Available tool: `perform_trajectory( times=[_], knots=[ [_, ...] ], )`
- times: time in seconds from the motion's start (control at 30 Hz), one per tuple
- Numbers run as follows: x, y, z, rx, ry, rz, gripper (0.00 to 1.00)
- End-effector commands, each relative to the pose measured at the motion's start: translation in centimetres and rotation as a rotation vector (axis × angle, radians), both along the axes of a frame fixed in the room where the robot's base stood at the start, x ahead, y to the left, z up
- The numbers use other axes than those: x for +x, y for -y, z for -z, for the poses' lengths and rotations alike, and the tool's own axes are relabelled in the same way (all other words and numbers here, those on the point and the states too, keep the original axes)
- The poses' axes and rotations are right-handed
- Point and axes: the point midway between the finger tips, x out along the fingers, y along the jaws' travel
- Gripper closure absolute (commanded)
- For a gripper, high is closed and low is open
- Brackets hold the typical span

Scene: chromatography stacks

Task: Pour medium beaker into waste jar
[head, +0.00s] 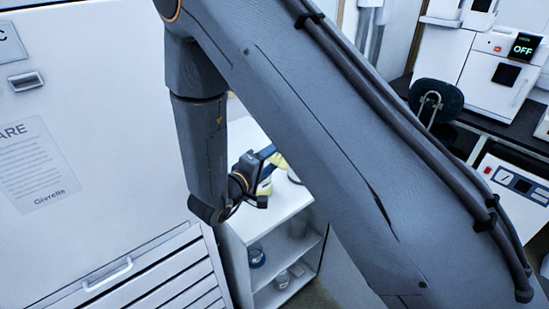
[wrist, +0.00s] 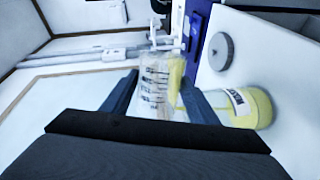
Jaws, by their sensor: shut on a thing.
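My gripper (wrist: 155,98) is shut on the medium beaker (wrist: 153,88), a clear beaker with dark graduation marks, held between the two fingers in the wrist view. The beaker is tilted well over, with yellow liquid lying along its right wall in that view. The waste jar (wrist: 245,108), labelled and holding yellow liquid, stands on the white top just right of the right finger. The finger hides part of the gap between beaker and jar, so I cannot tell whether liquid is flowing. In the head view my gripper (head: 262,176) is small and partly hidden, with yellow beside it.
A round grey lid (wrist: 221,52) lies on the white surface near the jar. In the head view, a white shelf unit (head: 235,245) stands below my gripper, with small containers on its lower shelves. A large white cabinet (head: 90,210) fills the left. My arm blocks much of the middle.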

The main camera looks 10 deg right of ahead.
Motion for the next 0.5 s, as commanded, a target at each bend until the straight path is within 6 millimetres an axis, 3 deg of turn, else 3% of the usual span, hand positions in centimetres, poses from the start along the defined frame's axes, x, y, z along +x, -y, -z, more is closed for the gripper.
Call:
perform_trajectory(
  times=[0.5],
  knots=[
    [0.31,-0.37,0.35,-0.074,-0.064,-0.001,0.75]
  ],
)
